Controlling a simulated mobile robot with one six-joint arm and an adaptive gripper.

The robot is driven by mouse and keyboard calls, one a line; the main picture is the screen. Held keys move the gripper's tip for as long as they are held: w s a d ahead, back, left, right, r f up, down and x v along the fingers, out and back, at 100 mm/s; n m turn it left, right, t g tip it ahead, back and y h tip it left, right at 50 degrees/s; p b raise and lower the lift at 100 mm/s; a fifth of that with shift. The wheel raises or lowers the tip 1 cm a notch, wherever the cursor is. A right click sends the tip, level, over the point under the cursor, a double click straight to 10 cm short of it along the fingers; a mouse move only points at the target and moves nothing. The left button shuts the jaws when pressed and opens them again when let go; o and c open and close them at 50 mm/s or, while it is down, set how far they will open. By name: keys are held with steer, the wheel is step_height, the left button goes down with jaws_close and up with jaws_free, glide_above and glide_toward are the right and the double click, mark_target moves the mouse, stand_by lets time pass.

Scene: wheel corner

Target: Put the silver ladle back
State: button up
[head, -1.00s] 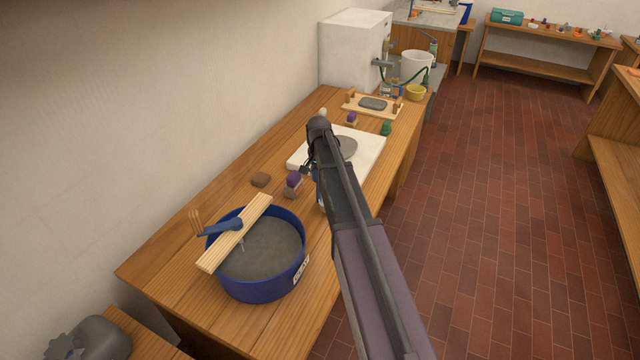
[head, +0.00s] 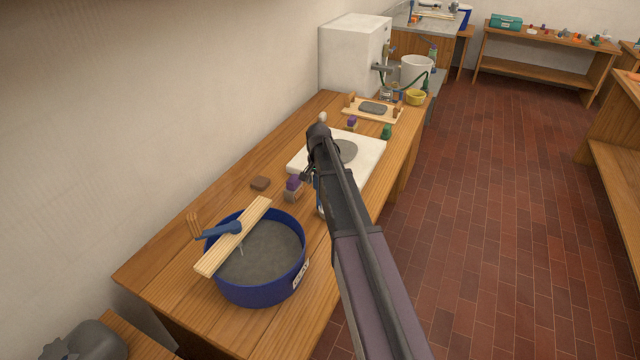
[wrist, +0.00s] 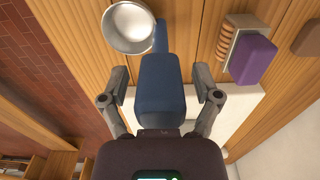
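The silver ladle shows in the wrist view as a round silver bowl (wrist: 129,26) with a thick blue handle (wrist: 162,85) running toward my gripper. My gripper (wrist: 160,97) is open, with one finger on each side of the blue handle and a visible gap on both sides. In the head view, my gripper (head: 309,172) is over the wooden bench, mostly hidden by my arm. Only a sliver of the ladle (head: 319,211) shows there beside my arm; the rest is hidden.
A blue tub (head: 262,290) of grey material with a wooden board (head: 235,235) across it stands at the near end. A purple-topped brush (head: 292,188), brown block (head: 260,183) and white slab (head: 367,155) with a grey disc are close by. The bench's right edge borders open floor.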

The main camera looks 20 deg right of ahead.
steer(key=shift+r, duration=0.2)
step_height(320, 180, up, 12)
steer(key=p, duration=1.2)
stand_by(0.3)
steer(key=shift+s, duration=0.1)
stand_by(0.5)
steer(key=s+a+n, duration=0.4)
steer(key=s+a, duration=0.2)
steer(key=s, duration=0.6)
steer(key=s+a+n, duration=0.5)
steer(key=s+a, duration=0.1)
steer(key=s, duration=0.7)
steer(key=shift+s, duration=0.2)
